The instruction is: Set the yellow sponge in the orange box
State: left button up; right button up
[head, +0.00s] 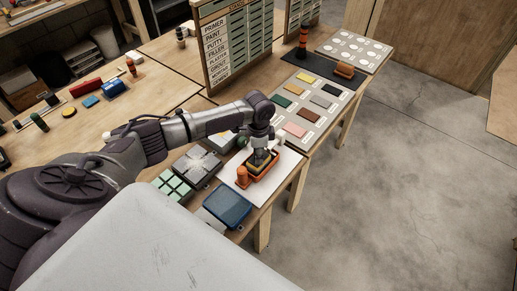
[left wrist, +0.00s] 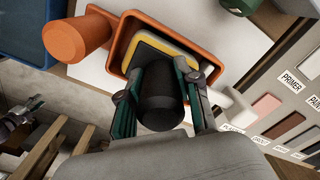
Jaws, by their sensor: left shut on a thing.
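The yellow sponge (left wrist: 190,62) has a dark backing and what looks like a black handle (left wrist: 160,95). It is within the rim of the orange box (left wrist: 205,22) in the left wrist view; whether it rests on the bottom is hidden. In the head view the orange box (head: 252,183) stands on a white sheet near the bench's front edge, with the sponge (head: 259,165) inside its outline. My left gripper (head: 262,150) points down over the box. Its fingers are shut around the black handle, also in the left wrist view (left wrist: 158,90).
An orange cylinder (head: 241,177) stands against the box's near-left side. A blue tray (head: 228,205), a grey tile (head: 197,165) and green tiles (head: 172,186) lie close by on the left. A board of colour samples (head: 312,107) lies beyond. Open floor is at the right.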

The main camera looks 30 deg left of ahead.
pick_arm(q)
jog(key=shift+f, duration=0.2)
jog(key=o, duration=1.1)
notch_tip(320, 180, up, 12)
